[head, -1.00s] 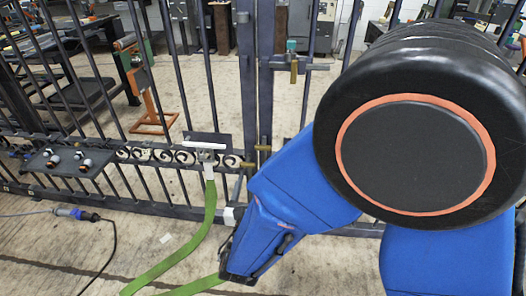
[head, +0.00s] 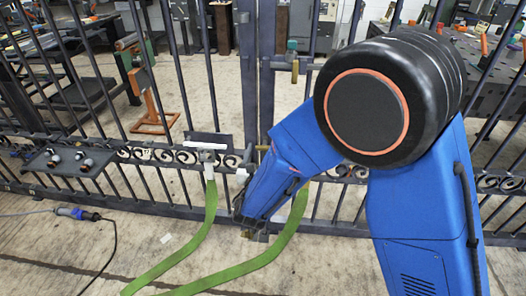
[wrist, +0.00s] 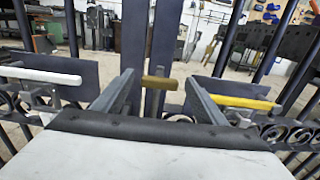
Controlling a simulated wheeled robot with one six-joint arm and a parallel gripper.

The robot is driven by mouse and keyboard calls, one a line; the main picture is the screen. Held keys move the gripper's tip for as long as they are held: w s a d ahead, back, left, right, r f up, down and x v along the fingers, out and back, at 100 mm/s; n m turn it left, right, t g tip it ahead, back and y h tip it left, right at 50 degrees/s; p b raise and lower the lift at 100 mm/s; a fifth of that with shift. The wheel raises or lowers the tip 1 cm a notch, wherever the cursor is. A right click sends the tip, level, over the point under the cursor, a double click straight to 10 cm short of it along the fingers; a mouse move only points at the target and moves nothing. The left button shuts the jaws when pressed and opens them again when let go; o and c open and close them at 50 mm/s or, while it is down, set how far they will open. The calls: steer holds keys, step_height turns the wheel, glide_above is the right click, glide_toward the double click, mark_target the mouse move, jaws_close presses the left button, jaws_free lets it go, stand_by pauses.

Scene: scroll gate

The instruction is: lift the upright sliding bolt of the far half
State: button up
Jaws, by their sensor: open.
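The gate's upright bars meet in the middle of the wrist view. A short brass handle (wrist: 158,82) sticks out sideways there, at a slim dark upright rod (wrist: 165,50), which looks like the sliding bolt. My gripper (wrist: 159,77) is open, its two grey fingers reaching toward the gate with the handle between their tips in the picture. Whether either finger touches it cannot be told. In the head view a small brass piece (head: 262,148) shows at the meeting bars beside my blue arm. The arm hides the lower part of the bars and most of my gripper.
A white lever (wrist: 40,76) is left of my fingers and a yellow lever (wrist: 240,102) is right, close to the right finger. Another brass fitting (head: 294,70) sits higher on the gate. A green strap (head: 210,215) hangs down onto the floor.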

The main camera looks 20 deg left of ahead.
steer(key=shift+w, duration=0.2)
steer(key=c, duration=1.5)
step_height(320, 180, up, 8)
steer(key=shift+f, duration=0.2)
steer(key=shift+a, duration=0.1)
steer(key=o, duration=1.5)
steer(key=shift+r, duration=0.1)
steer(key=shift+s, duration=0.15)
